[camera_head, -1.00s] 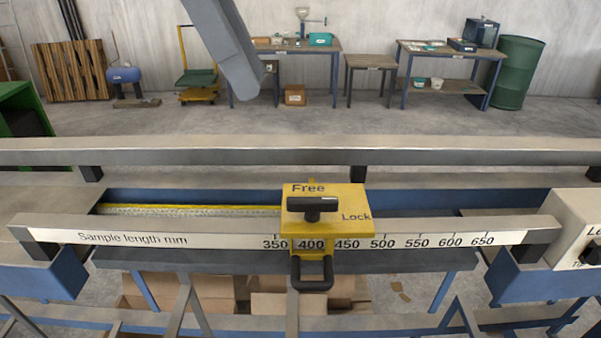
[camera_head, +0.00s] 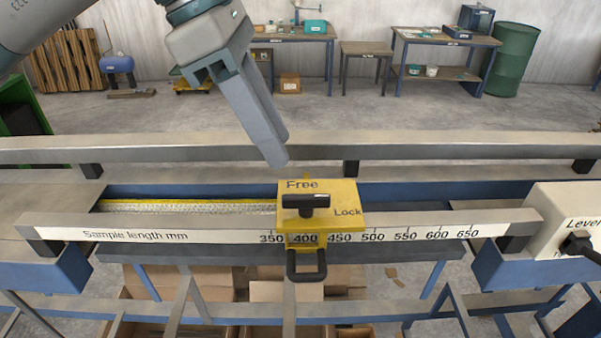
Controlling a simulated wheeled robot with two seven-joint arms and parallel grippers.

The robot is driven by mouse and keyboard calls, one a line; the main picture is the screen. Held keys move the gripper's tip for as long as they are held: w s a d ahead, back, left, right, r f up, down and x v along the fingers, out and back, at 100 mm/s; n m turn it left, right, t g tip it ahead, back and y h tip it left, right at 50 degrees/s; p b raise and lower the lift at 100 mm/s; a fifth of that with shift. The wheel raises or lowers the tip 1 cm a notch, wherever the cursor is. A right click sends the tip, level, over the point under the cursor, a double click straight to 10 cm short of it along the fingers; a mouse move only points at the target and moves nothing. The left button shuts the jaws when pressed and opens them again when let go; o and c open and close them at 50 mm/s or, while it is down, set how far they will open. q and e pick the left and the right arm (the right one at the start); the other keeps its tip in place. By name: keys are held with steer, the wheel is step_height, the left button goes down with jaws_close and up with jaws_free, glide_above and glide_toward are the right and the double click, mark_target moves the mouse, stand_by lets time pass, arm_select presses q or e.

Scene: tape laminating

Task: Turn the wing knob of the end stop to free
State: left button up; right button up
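The yellow end stop (camera_head: 345,192) sits on the rail at about 400, in the middle of the head view. Its black wing knob (camera_head: 306,202) lies left-right on the top face. The label "Free" is behind the knob and "Lock" is to its right. A black loop handle (camera_head: 306,268) hangs at the front. My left gripper (camera_head: 276,163) comes from the upper left, pointing down; its fingers look shut together and hold nothing visible. Its tips appear just behind and left of the end stop, apart from the knob. My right gripper is not in view.
The scaled front rail (camera_head: 180,223) and a rear rail (camera_head: 440,146) run across the view. A pale lever box (camera_head: 555,215) stands at the right end. The rail is clear on both sides of the end stop. Tables and a green drum (camera_head: 514,60) are far behind.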

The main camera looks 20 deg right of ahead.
mark_target(305, 196)
arm_select(q)
steer(key=p+x, duration=0.3)
steer(key=x, duration=0.5)
steer(key=shift+s+d+r, duration=0.1)
steer(key=shift+d+f+p, duration=0.15)
steer(key=shift+f+p, duration=0.15)
steer(key=shift+f, duration=0.35)
steer(key=shift+c, duration=0.3)
jaws_close()
